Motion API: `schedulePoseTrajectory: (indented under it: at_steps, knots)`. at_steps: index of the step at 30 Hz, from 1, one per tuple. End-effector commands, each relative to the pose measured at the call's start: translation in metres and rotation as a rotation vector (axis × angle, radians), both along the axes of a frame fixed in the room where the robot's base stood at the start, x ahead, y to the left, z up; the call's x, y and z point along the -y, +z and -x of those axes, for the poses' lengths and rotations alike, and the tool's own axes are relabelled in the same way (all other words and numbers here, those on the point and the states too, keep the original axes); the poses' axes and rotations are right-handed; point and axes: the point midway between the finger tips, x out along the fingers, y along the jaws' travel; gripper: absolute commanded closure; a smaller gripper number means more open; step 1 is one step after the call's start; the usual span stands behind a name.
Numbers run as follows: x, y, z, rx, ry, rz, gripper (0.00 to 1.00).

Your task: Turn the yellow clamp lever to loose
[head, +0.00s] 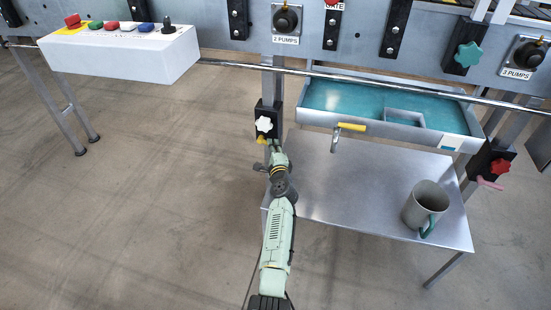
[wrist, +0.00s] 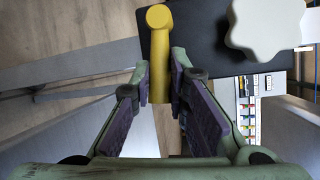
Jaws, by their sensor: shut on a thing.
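The yellow clamp lever (wrist: 159,50) has a round end at the top of the wrist view, and its straight handle runs down between my fingers. In the head view only a small part of the lever (head: 261,140) shows, just below a white star knob (head: 264,124) on a black block. My gripper (wrist: 160,88) is shut on the lever's lower end, with a fingertip on each side. In the head view my gripper (head: 274,147) is small and partly hidden by my wrist. The white knob (wrist: 264,27) is right of the lever in the wrist view.
A red star knob (head: 500,166) with a pink lever (head: 488,183) is farther right.

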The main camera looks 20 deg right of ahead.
Motion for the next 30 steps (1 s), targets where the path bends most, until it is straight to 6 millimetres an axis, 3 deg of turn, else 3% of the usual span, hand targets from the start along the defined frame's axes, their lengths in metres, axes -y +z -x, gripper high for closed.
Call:
schedulePoseTrajectory:
  at_steps: [1, 6, 15, 25, 26, 30]
  knots:
    - [-0.0008, -0.011, -0.0066, 0.017, 0.001, -0.022, 1.0]
    - [-0.0015, -0.0177, -0.0092, 0.078, 0.001, -0.115, 1.0]
    - [-0.0029, -0.0178, -0.0099, 0.149, 0.0, -0.223, 1.0]
    - [-0.0031, -0.0157, -0.01, 0.152, 0.0, -0.228, 1.0]
    - [-0.0032, -0.0156, -0.01, 0.152, 0.0, -0.228, 0.84]
    - [-0.0031, -0.0154, -0.01, 0.152, 0.0, -0.228, 0.74]
